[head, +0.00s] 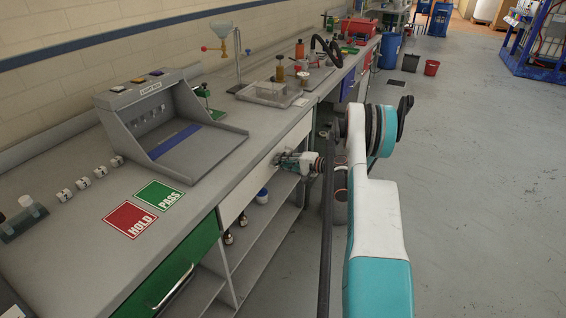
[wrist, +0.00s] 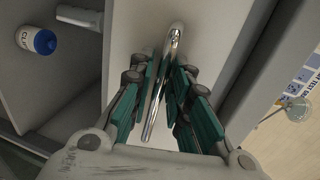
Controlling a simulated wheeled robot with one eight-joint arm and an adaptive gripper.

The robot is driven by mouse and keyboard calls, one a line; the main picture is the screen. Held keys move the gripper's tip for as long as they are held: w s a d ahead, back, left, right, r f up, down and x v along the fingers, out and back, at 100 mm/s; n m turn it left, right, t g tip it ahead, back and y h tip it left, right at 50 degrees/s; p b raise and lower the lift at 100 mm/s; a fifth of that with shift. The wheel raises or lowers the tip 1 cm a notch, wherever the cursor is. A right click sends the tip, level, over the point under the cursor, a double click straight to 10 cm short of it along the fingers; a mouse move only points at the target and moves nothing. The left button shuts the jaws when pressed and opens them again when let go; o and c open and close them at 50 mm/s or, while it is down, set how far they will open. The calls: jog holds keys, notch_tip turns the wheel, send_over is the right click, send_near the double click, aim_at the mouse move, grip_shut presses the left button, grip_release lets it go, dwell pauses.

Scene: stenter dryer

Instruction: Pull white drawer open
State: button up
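The white drawer (head: 242,193) is a pale front under the worktop, right of a green drawer. It looks closed. My gripper (head: 279,160) is at the far part of this front, with my wrist to its right. In the wrist view, a shiny metal bar handle (wrist: 176,36) stands on the pale drawer front (wrist: 135,25). My gripper (wrist: 168,75) has its teal-padded fingers on either side of the handle, with gaps showing beside the bar. The fingers look open. In the head view the handle is hidden by my gripper.
The green drawer (head: 187,268) is nearer. Open shelves below hold small bottles and a blue-lidded white jar (head: 262,196), also in the wrist view (wrist: 36,41). A grey light box (head: 165,120) and a tray (head: 268,93) stand on the worktop. The floor (head: 480,200) at right is clear.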

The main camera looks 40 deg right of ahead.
grip_shut()
jog(key=f+v, duration=0.2)
jog(key=v, duration=1)
jog(key=s+f+v, duration=0.1)
jog(key=f+v, duration=0.2)
jog(key=v, duration=0.8)
jog(key=shift+s+d, duration=0.35)
jog(key=shift+d, duration=0.15)
jog(key=shift+r, duration=0.1)
jog(key=shift+o, duration=0.2)
grip_release()
jog(key=shift+s, duration=0.1)
